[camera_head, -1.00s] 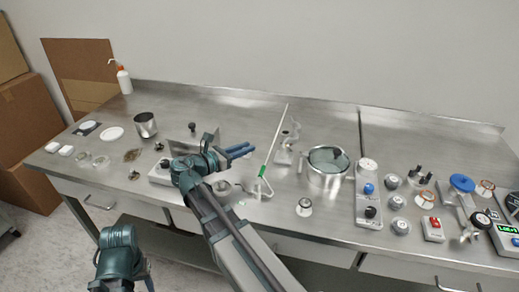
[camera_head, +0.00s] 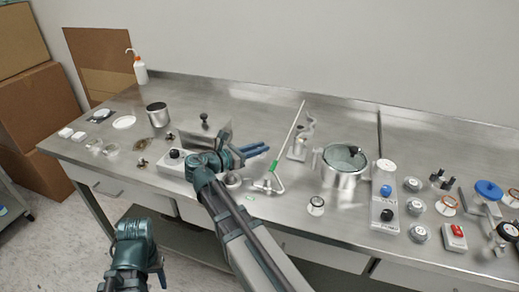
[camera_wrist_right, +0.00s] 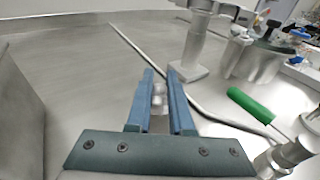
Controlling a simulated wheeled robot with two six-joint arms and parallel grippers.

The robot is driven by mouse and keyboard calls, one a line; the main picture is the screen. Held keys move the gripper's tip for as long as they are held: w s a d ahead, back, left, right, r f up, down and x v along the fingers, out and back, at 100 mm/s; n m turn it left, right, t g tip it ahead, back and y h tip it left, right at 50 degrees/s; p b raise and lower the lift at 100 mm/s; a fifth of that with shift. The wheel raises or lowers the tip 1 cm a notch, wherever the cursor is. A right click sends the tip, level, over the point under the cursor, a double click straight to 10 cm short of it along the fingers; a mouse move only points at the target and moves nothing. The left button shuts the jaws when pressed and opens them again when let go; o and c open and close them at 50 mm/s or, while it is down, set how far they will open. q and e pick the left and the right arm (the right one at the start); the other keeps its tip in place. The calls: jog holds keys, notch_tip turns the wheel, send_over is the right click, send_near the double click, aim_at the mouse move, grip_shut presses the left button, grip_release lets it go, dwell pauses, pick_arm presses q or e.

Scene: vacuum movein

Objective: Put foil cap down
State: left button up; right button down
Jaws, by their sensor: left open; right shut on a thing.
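My right gripper (camera_head: 262,150) reaches over the steel bench with its blue fingers close together, left of the green-handled rod (camera_head: 275,167). In the right wrist view, the fingers (camera_wrist_right: 160,76) are shut on a small shiny silver piece, which looks like the foil cap (camera_wrist_right: 159,96). Bare steel shows around it; I cannot tell whether it touches the bench. The fingers and forearm hide the cap in the head view. My left gripper (camera_head: 159,277) is open and low in front of the bench, pointing down, away from the objects.
A steel pot with a glass lid (camera_head: 345,172) stands right of the rod. A grey stand (camera_head: 300,142) is behind the rod. A valve box (camera_head: 384,198) and several round fittings fill the right. A steel cup (camera_head: 157,114) and white plate (camera_head: 124,122) stand left.

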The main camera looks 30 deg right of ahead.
jog(key=shift+f+b, duration=0.5)
jog(key=shift+f, duration=0.1)
jog(key=c, duration=0.8)
grip_release()
jog(key=shift+r+p, duration=0.65)
jog(key=p+v, duration=0.1)
jog(key=v, duration=1.1)
jog(key=shift+p, duration=0.4)
